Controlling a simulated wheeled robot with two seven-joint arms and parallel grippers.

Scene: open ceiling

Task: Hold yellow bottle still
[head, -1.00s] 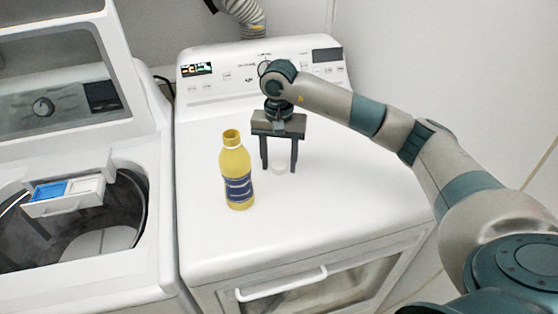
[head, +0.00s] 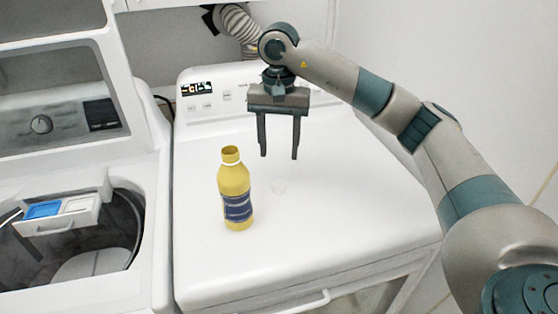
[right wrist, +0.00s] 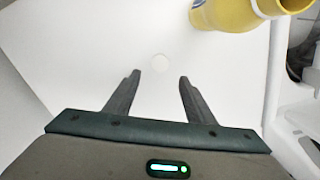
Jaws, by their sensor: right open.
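The yellow bottle (head: 235,185) stands upright on the white dryer top, with a dark blue label and a pale ring at its neck. It also shows in part at the top right of the right wrist view (right wrist: 235,12). My right gripper (head: 279,156) points down, open and empty, above the dryer to the right of the bottle, not touching it. Its two fingers show apart in the right wrist view (right wrist: 158,75). A small white round piece (head: 279,187) lies on the dryer top below the gripper. My left gripper is out of view.
The dryer top (head: 350,215) is otherwise clear. Its control panel (head: 210,90) rises behind. On the left stands an open washing machine with a detergent drawer (head: 60,216) pulled out. A ribbed hose (head: 238,28) hangs behind.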

